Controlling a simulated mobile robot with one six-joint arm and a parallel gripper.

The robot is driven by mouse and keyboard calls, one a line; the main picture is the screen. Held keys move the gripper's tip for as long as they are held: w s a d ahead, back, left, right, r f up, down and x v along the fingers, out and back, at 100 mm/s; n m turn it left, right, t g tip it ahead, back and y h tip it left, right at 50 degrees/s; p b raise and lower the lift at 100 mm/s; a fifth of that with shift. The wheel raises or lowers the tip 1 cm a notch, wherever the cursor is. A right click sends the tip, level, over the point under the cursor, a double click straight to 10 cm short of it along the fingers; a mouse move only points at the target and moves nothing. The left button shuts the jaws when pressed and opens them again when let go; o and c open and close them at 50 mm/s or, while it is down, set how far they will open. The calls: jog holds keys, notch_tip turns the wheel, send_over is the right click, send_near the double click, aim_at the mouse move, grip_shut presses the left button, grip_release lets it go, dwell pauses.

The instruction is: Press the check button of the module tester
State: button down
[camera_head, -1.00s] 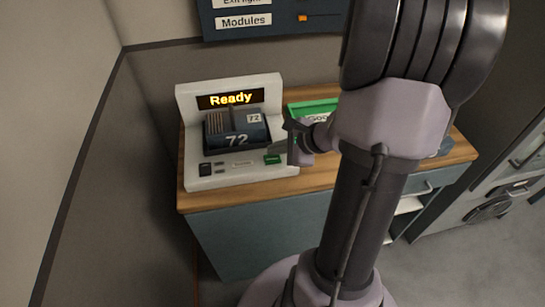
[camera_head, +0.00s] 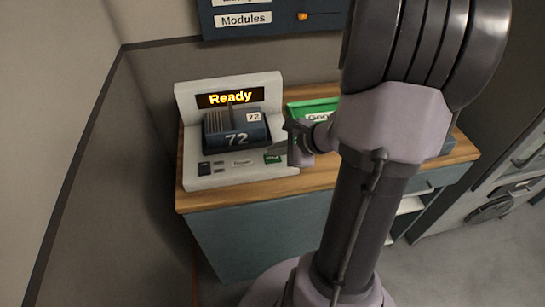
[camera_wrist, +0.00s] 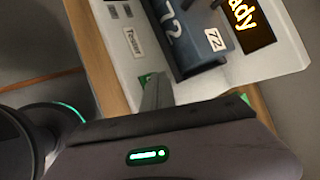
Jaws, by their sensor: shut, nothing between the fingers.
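The module tester (camera_head: 187,150) is a white slanted device at the left of the wooden counter. Its display (camera_head: 230,98) reads "Ready" in yellow. A dark blue module marked 72 (camera_head: 237,138) sits in it; it also shows in the wrist view (camera_wrist: 180,40). The green check button (camera_head: 273,159) is at the tester's front right, partly covered by my gripper. My gripper (camera_head: 277,149) is shut and empty, its fingertips at or just above the button. In the wrist view the finger (camera_wrist: 156,93) hides most of the green button (camera_wrist: 144,78). I cannot tell whether they touch.
A green bin (camera_head: 312,108) with a partly hidden label stands right of the tester, behind my gripper. A dark panel labelled "Modules" (camera_head: 243,18) hangs on the wall above. The counter's front edge (camera_head: 230,200) is bare.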

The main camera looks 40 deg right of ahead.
aim_at(276, 158)
jog(key=shift+f+b, duration=0.35)
dwell(0.3)
dwell(0.4)
jog(key=shift+r+p, duration=0.5)
jog(key=shift+r, duration=0.25)
notch_tip(276, 158, up, 5)
jog(key=p, duration=0.4)
dwell(0.4)
